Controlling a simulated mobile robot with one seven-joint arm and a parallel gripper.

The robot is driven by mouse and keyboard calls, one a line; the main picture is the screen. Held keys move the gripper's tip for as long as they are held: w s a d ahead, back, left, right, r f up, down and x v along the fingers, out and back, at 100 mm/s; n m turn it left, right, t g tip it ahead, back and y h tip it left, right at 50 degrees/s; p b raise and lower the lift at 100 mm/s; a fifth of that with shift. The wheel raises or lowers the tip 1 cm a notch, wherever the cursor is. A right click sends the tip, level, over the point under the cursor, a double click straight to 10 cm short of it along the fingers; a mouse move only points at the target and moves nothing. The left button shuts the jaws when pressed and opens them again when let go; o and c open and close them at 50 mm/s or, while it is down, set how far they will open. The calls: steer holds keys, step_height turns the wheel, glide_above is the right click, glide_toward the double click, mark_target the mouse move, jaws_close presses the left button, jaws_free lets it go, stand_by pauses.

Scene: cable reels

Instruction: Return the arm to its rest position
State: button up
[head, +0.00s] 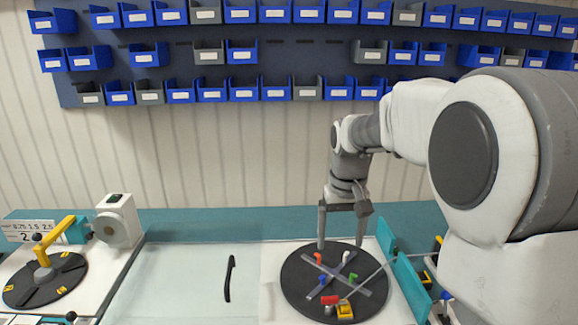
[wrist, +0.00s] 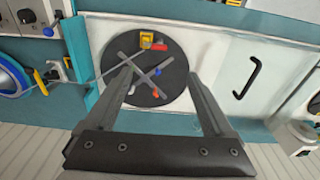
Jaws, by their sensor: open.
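My gripper (head: 343,226) is open and empty, with its fingers pointing down over the far part of a round black reel plate (head: 376,302). In the wrist view my gripper (wrist: 166,92) shows two spread fingers, with nothing between them but the view of the plate (wrist: 180,92) behind. The plate carries a grey cross (head: 331,276) and small red, green, blue and yellow parts. My arm reaches in from the right. Whether the fingertips touch the plate cannot be told.
A black handle (head: 229,278) lies on the pale panel left of the plate. A second black disc (head: 68,283) with a yellow arm and a white machine (head: 118,222) stand at far left. A teal guard (head: 405,285) is right of the plate. Blue and grey bins (head: 243,57) hang on the wall.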

steer(key=s+r+t, duration=0.2)
steer(key=s, duration=0.9)
steer(key=s+r+t, duration=0.2)
steer(key=s, duration=1)
steer(key=shift+s+r+t, duration=0.25)
steer(key=shift+r+t, duration=0.05)
steer(key=shift+t, duration=0.1)
